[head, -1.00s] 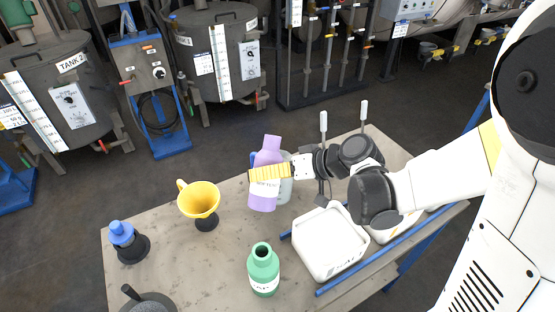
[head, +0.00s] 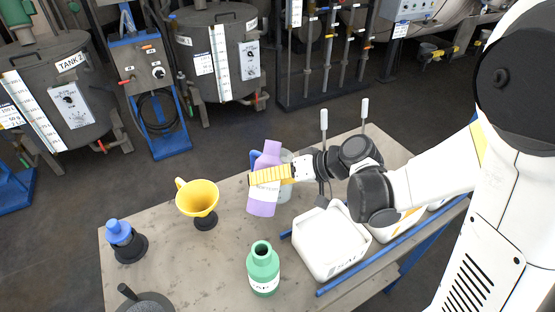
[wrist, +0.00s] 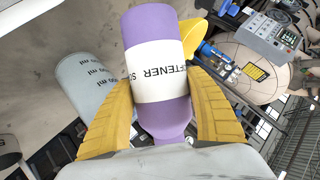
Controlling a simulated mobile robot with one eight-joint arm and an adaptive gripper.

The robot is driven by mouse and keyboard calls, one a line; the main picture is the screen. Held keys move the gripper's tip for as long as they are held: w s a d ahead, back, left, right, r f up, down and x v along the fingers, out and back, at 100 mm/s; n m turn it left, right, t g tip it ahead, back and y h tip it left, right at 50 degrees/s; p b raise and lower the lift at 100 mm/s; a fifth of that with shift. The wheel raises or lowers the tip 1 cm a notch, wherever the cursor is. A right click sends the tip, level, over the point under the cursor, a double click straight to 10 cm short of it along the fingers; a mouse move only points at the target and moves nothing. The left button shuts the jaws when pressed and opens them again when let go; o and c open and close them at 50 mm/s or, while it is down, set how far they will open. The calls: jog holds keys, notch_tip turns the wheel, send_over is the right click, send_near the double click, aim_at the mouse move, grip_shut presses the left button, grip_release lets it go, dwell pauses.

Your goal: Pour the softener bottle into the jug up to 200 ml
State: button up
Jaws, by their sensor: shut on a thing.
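The purple softener bottle (head: 263,202) is held above the bench, tilted with its neck leaning to the right in the head view. My gripper (head: 268,176) is shut around its middle. In the wrist view the bottle (wrist: 158,110) sits between the two yellow fingers (wrist: 155,105), its white label facing the camera. The grey translucent jug (head: 286,188) with a blue handle stands behind the bottle and is partly hidden by it. The jug's printed marks show in the wrist view (wrist: 90,82). The bottle's mouth and any liquid level in the jug cannot be made out.
A yellow funnel (head: 198,198) on a dark stand is left of the jug. A green bottle (head: 263,270) is in front, and a white container (head: 328,243) to the right. A blue-topped item (head: 120,234) is at the left. The bench between them is clear.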

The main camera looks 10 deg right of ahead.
jog(key=shift+f+b, duration=0.3)
jog(key=shift+f, duration=0.15)
jog(key=shift+s+a+f+m+g+y, duration=0.15)
jog(key=shift+s+m+g+y, duration=0.15)
jog(key=shift+m+g, duration=0.25)
jog(key=shift+s+a+m+g+y, duration=0.2)
jog(key=shift+s+m+g, duration=0.2)
jog(key=shift+g, duration=0.25)
dwell(1.4)
jog(key=shift+s+r+m+g+y+p, duration=0.1)
jog(key=shift+r+m+g+y+p, duration=0.2)
jog(key=shift+r+m+g+p, duration=0.4)
dwell(1.0)
jog(key=shift+w+d+r+m+g, duration=0.2)
jog(key=shift+w+r+m+g, duration=0.15)
jog(key=shift+r, duration=0.35)
dwell(2.1)
